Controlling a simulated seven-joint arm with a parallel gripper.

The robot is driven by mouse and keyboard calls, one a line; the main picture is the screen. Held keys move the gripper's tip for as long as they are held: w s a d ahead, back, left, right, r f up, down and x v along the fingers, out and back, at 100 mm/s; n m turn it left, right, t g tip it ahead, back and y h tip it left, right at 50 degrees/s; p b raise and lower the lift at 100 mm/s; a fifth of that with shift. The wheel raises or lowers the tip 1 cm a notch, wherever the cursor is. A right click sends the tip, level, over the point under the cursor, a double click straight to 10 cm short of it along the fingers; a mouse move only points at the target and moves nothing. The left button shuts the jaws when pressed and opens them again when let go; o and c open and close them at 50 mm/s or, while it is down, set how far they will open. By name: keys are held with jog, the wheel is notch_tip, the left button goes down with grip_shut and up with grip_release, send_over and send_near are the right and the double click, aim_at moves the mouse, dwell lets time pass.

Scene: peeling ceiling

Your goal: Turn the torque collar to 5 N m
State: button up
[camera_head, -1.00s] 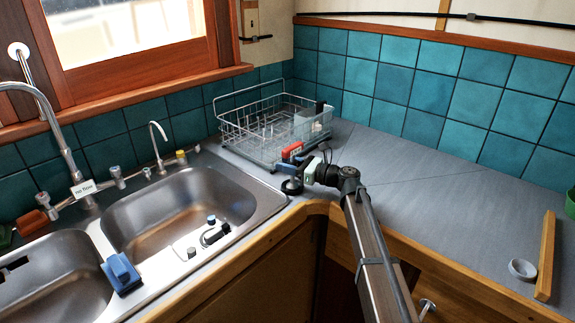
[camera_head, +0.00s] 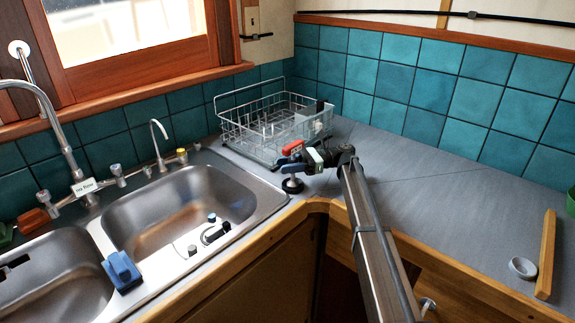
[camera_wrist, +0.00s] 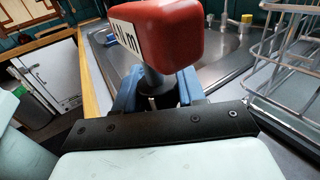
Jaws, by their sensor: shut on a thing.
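A red block (camera_wrist: 155,32) with a white label, on which "N m" is partly readable, tops a grey stem (camera_wrist: 153,80) in the wrist view. It also shows as a small red shape (camera_head: 293,147) at the counter corner in the head view. My gripper (camera_head: 292,166) reaches it from the right. In the wrist view my gripper's blue fingers (camera_wrist: 156,93) are shut around the stem, just below the red block. The collar's scale and its pointer cannot be read; most of the part between the fingers is hidden.
A wire dish rack (camera_head: 265,125) stands close behind my gripper. A round black base (camera_head: 292,186) sits below it on the counter, near the steel sink (camera_head: 165,215) on the left. The grey counter (camera_head: 440,200) to the right is mostly clear.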

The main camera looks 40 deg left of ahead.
jog(key=shift+n+g+h, duration=0.3)
jog(key=shift+n+h, duration=0.1)
jog(key=shift+h, duration=0.2)
jog(key=o, duration=1)
jog(key=shift+v, duration=3.7)
